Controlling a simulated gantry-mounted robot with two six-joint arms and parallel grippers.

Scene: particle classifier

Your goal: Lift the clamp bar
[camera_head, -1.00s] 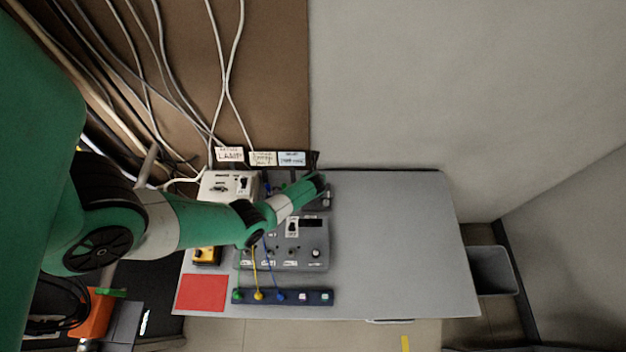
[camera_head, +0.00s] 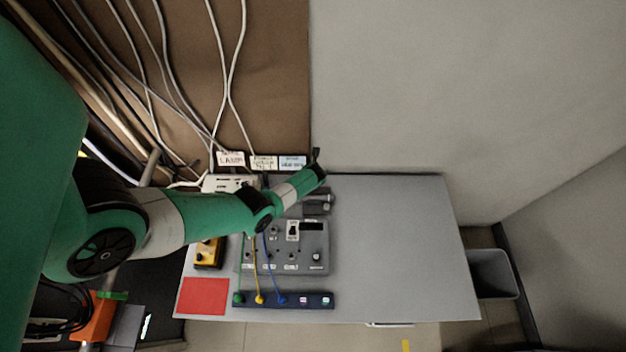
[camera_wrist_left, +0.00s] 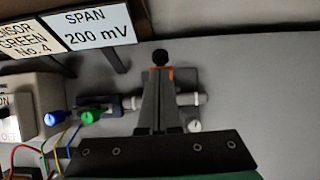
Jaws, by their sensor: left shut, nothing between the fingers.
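My left gripper (camera_wrist_left: 159,82) is shut, with its fingers together and pointing away from the wrist camera. In the head view, my left gripper's end (camera_head: 317,163) is small at the table's back edge, and its fingers are hard to make out. A round black knob (camera_wrist_left: 160,57) shows just beyond the fingertips, with an orange edge below it. I cannot tell whether the fingers touch it or whether it belongs to the clamp bar. A small grey fixture (camera_head: 319,202) with pale cylindrical fittings (camera_wrist_left: 187,99) lies under and beside the fingers, which hide its middle.
A grey control box (camera_head: 310,262) with wires stands in front, with a socket strip (camera_head: 320,300) nearer the front edge. A red mat (camera_head: 205,296) and yellow box (camera_head: 207,252) are at left. Label cards (camera_head: 262,162) stand behind. The table's right half (camera_head: 400,250) is clear.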

